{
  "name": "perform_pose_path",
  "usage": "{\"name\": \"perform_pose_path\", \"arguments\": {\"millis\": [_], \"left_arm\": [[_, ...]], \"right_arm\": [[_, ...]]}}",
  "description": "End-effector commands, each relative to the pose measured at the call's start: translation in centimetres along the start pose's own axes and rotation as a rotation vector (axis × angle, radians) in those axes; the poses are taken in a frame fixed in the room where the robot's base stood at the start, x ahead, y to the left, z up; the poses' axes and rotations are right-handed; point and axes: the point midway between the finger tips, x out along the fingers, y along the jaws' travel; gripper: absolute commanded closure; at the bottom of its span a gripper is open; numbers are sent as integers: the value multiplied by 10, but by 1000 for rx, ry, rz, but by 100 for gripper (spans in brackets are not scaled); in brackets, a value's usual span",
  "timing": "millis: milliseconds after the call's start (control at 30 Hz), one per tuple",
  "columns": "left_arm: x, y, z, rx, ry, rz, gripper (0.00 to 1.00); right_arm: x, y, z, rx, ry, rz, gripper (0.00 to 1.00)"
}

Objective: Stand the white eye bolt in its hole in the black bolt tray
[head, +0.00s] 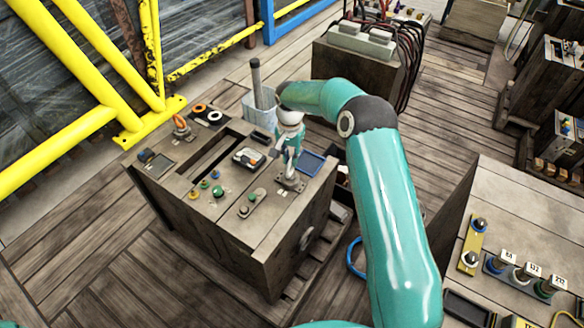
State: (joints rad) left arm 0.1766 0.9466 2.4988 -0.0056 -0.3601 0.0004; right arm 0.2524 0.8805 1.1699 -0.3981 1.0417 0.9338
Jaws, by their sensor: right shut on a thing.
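My right gripper (290,168) points down over the right side of the wooden-sided block's worktop. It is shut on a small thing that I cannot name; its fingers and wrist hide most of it. A small grey metal piece (291,182) shows right under the fingertips, and I cannot tell whether they touch. A white ring (214,117) lies at the back left of the worktop beside an orange ring (199,108); I cannot tell whether the white one is the eye bolt. I cannot identify the black bolt tray with certainty. My left gripper is out of view.
A clear bin with a dark rod (257,80) stands behind the gripper. A blue-rimmed tray (311,164) lies close on its right. The worktop has a long dark slot (214,160) and several knobs.

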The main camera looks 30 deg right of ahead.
Motion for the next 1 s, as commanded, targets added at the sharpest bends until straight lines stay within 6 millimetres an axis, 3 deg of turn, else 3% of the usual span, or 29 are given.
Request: {"name": "perform_pose_path", "arguments": {"millis": [1000], "left_arm": [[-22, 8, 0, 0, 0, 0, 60]], "right_arm": [[-44, -2, 0, -1, 3, -7, 100]]}}
